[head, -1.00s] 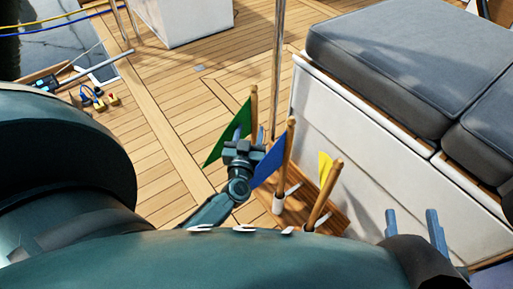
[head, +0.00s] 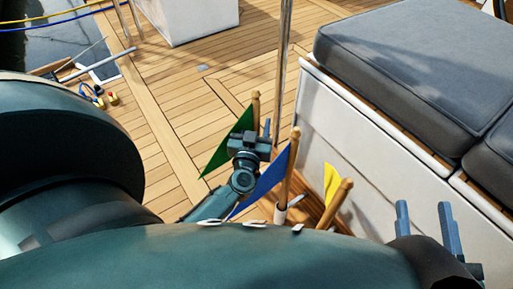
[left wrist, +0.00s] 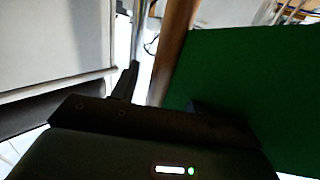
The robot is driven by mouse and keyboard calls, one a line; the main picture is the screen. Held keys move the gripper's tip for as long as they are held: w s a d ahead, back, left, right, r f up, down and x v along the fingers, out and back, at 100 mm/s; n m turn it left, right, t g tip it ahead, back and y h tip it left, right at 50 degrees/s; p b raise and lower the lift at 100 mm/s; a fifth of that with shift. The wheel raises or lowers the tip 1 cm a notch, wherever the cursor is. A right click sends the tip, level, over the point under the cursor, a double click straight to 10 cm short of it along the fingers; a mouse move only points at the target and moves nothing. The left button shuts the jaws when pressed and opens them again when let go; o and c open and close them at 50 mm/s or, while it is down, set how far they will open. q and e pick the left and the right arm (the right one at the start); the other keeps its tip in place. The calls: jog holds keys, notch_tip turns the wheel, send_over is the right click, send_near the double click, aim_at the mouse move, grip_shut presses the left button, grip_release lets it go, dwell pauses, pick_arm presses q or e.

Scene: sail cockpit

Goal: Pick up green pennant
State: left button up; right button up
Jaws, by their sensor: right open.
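The green pennant (head: 216,157) hangs from a wooden staff in the head view, partly hidden by my left gripper (head: 253,134). In the left wrist view its green cloth (left wrist: 250,85) fills the right side, beside its brown staff (left wrist: 176,42). One finger of my left gripper stands left of the staff with a gap; the other is mostly hidden near the cloth. The jaws look open, with the staff seen between or just beyond them. My right gripper (head: 426,227) is open and empty at the lower right.
A blue pennant (head: 262,180) and a yellow pennant (head: 330,182) stand close by on wooden staffs. A steel post (head: 282,60) and a white bench (head: 345,150) with grey cushions (head: 400,75) are to the right. Open teak deck (head: 165,95) lies to the left.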

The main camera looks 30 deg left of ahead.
pick_arm(q)
grip_shut()
jog(key=shift+r, duration=0.15)
dwell(0.5)
